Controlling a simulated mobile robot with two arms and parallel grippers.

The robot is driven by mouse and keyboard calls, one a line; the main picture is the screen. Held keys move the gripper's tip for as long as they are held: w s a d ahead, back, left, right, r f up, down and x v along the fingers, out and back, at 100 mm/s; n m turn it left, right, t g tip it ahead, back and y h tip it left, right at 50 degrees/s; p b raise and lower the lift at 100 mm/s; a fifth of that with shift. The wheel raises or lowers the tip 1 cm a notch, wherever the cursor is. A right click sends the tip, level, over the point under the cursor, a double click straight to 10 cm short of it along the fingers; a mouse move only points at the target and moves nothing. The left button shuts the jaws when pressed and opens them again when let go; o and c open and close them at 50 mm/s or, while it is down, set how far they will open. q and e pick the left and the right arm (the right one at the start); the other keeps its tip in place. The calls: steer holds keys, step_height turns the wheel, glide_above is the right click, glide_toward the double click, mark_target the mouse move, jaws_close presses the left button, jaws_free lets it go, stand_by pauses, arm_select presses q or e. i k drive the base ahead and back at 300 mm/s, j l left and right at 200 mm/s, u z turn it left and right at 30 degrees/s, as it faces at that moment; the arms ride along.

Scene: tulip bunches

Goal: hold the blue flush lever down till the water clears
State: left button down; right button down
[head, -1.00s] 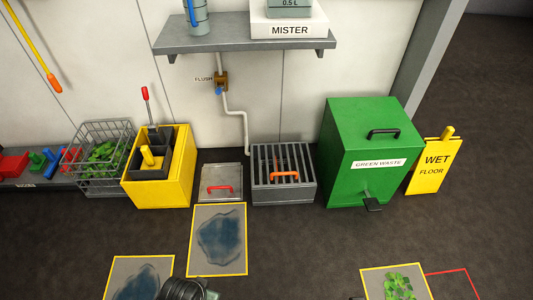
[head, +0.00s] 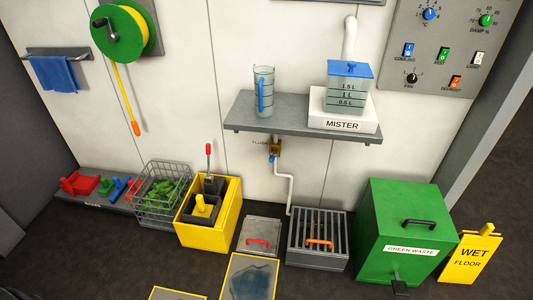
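The small blue flush lever (head: 271,159) sits under a brown valve (head: 275,148) on the wall, below the grey shelf, beside a label reading FLUSH. It appears to hang downward, but it is too small to tell its exact position. A white pipe (head: 291,190) runs from the valve down to the grey grated drain box (head: 317,260). A yellow-edged floor panel (head: 232,287) with a dark blue wet patch (head: 253,280) is cut off by the bottom edge. Neither of my grippers is clearly in view, and nothing touches the lever.
The shelf (head: 240,124) juts out above the lever, carrying a jug (head: 263,92) and the mister (head: 343,124). Below stand a yellow caddy (head: 210,238), a wire basket (head: 160,212), a green waste bin (head: 401,240) and a wet floor sign (head: 468,262).

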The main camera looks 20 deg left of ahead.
mark_target(271, 158)
steer(key=i+j+z, duration=0.15)
steer(key=j, duration=0.35)
steer(key=i+j+z, duration=0.15)
steer(key=j, duration=0.35)
steer(key=i+j+z, duration=0.15)
steer(key=j, duration=0.4)
steer(key=i+j+z, duration=0.15)
steer(key=j, duration=0.4)
steer(key=j+z, duration=0.2)
steer(key=j, duration=0.35)
